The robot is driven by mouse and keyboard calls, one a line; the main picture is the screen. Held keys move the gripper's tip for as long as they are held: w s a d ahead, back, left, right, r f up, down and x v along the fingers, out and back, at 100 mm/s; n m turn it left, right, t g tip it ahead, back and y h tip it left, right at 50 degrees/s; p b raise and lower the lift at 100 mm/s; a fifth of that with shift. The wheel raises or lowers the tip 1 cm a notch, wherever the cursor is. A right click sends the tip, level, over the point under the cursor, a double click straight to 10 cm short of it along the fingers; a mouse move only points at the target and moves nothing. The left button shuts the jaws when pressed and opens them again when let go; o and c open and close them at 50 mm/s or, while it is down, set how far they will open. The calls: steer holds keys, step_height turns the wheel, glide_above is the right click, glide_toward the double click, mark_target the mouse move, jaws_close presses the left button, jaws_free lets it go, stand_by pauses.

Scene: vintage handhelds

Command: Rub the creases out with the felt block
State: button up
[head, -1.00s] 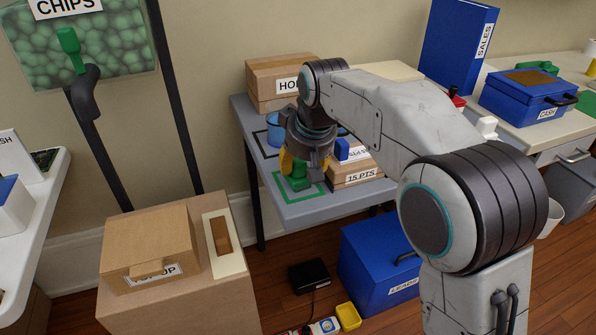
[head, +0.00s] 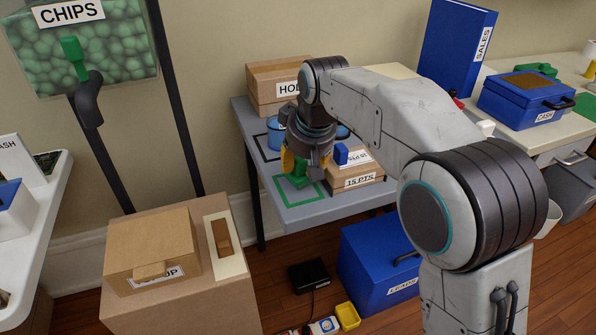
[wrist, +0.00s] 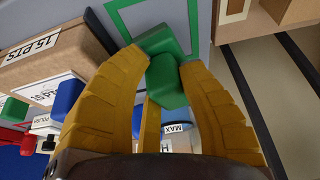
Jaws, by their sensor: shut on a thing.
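My gripper (head: 301,170) is above the grey table, its yellow fingers shut on a green block (head: 299,183) with a raised grip. In the wrist view the green block (wrist: 168,80) sits between the fingertips, its wider foot at the green square outline (wrist: 115,15) on the table. The outline also shows in the head view (head: 282,195). The block is low over the outline or touching the table; I cannot tell which. I see no label naming it as felt. No creases can be made out.
A cardboard box marked 15 PTS (head: 358,183) with a blue block (head: 341,154) on it stands close right of my gripper. Blue tubs (head: 274,134) and a HOLD box (head: 270,90) stand behind. A blue chest (head: 375,270) is on the floor below.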

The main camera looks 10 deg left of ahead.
steer(key=shift+r+p, duration=1.45)
steer(key=shift+r, duration=0.25)
steer(key=shift+s, duration=0.1)
